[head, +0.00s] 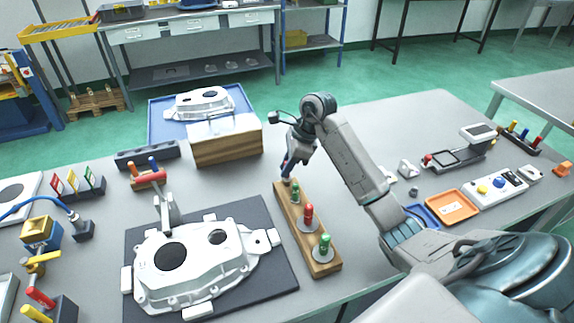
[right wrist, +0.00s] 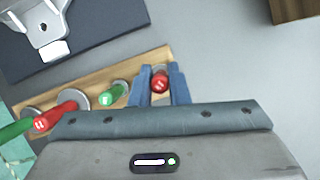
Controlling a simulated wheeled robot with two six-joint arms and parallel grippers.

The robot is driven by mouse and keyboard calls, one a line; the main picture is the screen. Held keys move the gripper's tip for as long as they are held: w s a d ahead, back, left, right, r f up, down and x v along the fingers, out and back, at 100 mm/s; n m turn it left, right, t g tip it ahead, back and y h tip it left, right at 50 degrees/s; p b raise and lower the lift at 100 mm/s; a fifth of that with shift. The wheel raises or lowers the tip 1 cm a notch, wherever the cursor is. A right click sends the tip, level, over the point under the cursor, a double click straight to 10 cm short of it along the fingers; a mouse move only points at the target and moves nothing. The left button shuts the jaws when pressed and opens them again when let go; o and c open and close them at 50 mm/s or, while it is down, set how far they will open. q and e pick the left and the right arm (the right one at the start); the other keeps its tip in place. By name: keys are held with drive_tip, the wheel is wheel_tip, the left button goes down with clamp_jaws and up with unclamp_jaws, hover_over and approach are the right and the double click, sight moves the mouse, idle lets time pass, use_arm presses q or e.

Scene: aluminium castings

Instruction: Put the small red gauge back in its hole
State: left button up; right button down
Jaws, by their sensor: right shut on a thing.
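The small red gauge (right wrist: 159,82) is between the blue fingers of my right gripper (right wrist: 160,88), which is shut on it. In the head view my right gripper (head: 287,174) is at the far end of the wooden gauge block (head: 321,265), and the fingers hide most of the gauge there. I cannot tell whether its lower end is in the hole or just above it. The block also holds a small green gauge (head: 296,194), a larger red gauge (head: 308,214) and a large green gauge (head: 325,244) in a row. My left gripper is not in view.
A white casting (head: 205,262) lies on a dark mat (head: 275,278) left of the block. A wooden box (head: 227,150) stands behind it. An orange tray (head: 453,206) and a control box (head: 493,187) are at the right. The bench right of the block's far end is fairly clear.

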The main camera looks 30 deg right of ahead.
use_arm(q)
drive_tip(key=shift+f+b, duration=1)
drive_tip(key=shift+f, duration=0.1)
use_arm(e)
drive_tip(key=shift+f, duration=1.15)
drive_tip(key=c, duration=1.3)
unclamp_jaws()
drive_tip(key=b+v, duration=0.1)
drive_tip(key=v, duration=0.3)
drive_tip(key=shift+d+r, duration=0.1)
drive_tip(key=shift+r, duration=0.1)
use_arm(q)
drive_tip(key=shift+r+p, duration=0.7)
drive_tip(key=shift+p, duration=0.45)
use_arm(e)
drive_tip(key=v, duration=0.6)
drive_tip(key=shift+r, duration=0.25)
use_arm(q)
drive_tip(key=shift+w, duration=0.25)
